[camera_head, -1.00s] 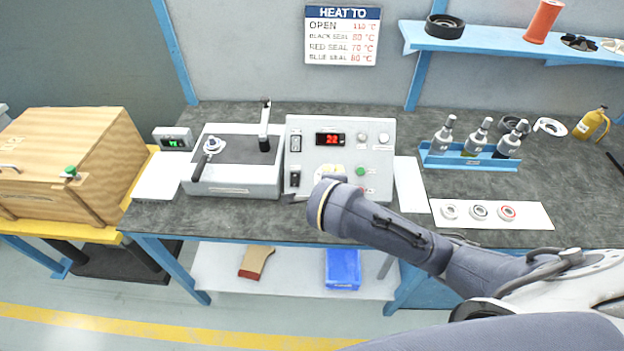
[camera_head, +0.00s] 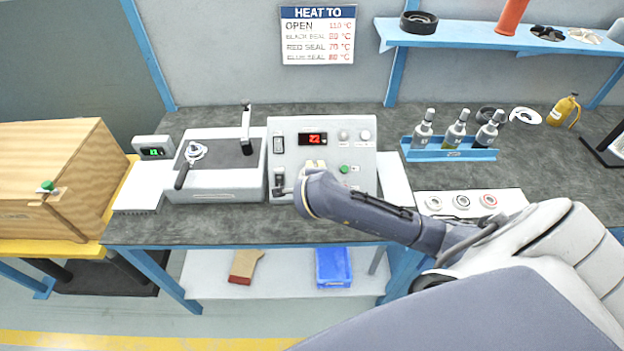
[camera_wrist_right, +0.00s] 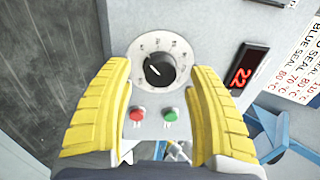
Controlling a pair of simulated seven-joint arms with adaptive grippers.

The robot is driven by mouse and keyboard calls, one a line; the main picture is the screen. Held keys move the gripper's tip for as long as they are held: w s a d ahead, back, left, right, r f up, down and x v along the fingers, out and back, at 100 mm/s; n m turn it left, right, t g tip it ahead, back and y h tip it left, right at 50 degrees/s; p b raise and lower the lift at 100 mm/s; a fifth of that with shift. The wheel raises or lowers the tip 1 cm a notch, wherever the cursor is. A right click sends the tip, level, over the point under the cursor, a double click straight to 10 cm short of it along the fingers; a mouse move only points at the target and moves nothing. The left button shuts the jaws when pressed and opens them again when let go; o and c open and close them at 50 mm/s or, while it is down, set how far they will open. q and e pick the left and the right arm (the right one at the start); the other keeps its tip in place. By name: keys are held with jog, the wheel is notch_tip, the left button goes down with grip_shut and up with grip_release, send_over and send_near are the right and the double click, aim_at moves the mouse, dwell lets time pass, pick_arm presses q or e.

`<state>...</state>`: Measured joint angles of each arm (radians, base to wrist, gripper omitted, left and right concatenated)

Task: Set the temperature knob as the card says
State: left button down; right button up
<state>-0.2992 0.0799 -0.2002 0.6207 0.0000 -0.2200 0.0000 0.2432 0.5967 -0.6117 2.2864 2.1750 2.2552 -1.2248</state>
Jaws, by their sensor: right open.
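The temperature knob (camera_wrist_right: 160,70) is a round black knob on a white scale dial. Its white mark points up and left in the right wrist view. My right gripper (camera_wrist_right: 162,75) is open, its yellow fingers on either side of the dial, with no visible contact with the knob. In the head view my right gripper (camera_head: 315,166) is at the control panel (camera_head: 360,180), and my wrist hides the knob. The red display (camera_head: 313,139) reads 22. The card (camera_head: 318,35) is headed HEAT TO and lists OPEN 110, RED SEAL 70 and BLUE SEAL 80; the black seal's number is unclear.
Red (camera_wrist_right: 137,114) and green (camera_wrist_right: 170,114) buttons sit beside the dial, close to my fingers. A heater plate with an upright post (camera_head: 222,180) stands left of the panel. Bottles in a blue rack (camera_head: 450,154) and several bearings on a white sheet (camera_head: 515,200) lie to the right.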

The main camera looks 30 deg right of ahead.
jog(key=shift+w+d+f, duration=0.25)
jog(key=shift+w+f, duration=0.2)
jog(key=shift+c, duration=0.5)
grip_shut()
